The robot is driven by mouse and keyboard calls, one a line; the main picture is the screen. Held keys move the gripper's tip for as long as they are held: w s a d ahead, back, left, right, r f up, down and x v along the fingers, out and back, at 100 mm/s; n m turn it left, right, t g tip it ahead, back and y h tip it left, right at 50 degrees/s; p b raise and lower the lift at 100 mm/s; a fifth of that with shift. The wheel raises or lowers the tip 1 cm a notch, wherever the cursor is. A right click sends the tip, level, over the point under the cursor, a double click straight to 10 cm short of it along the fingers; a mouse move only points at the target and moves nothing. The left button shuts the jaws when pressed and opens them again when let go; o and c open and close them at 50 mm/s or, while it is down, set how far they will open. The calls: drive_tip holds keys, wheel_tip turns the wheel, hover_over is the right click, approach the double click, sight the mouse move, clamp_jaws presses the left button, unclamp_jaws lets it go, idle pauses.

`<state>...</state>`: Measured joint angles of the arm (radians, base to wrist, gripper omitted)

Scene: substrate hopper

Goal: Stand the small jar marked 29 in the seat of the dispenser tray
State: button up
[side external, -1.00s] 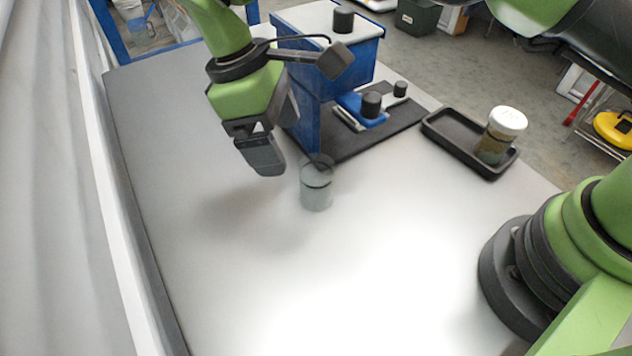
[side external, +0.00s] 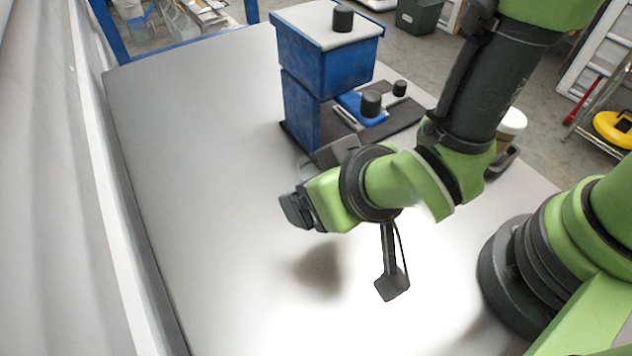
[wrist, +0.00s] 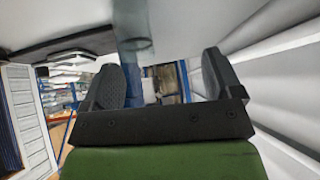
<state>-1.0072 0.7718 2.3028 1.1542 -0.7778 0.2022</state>
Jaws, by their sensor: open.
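A jar with a white lid (side external: 512,121) stands in a black tray at the right; my arm hides most of it, and I cannot read its number.
The black tray (side external: 503,163) is mostly covered by my arm. A dark base (side external: 408,118) beside the dispenser carries a blue block (side external: 357,104) and black knobs (side external: 371,103). The left and front of the table (side external: 200,200) are clear.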

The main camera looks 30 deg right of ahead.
sight(308, 173)
drive_tip(key=shift+t+h, duration=0.5)
drive_tip(key=shift+t, duration=0.1)
drive_tip(key=w+d+f, duration=0.1)
drive_tip(key=w+f, duration=0.1)
drive_tip(key=w+d+f, duration=0.1)
drive_tip(key=w+f, duration=0.1)
drive_tip(key=w+d+f, duration=0.1)
drive_tip(key=w, duration=0.1)
drive_tip(key=shift+w+f, duration=0.3)
drive_tip(key=shift+f, duration=0.1)
drive_tip(key=shift+c, duration=0.2)
drive_tip(key=c, duration=1.1)
drive_tip(key=shift+r, duration=0.1)
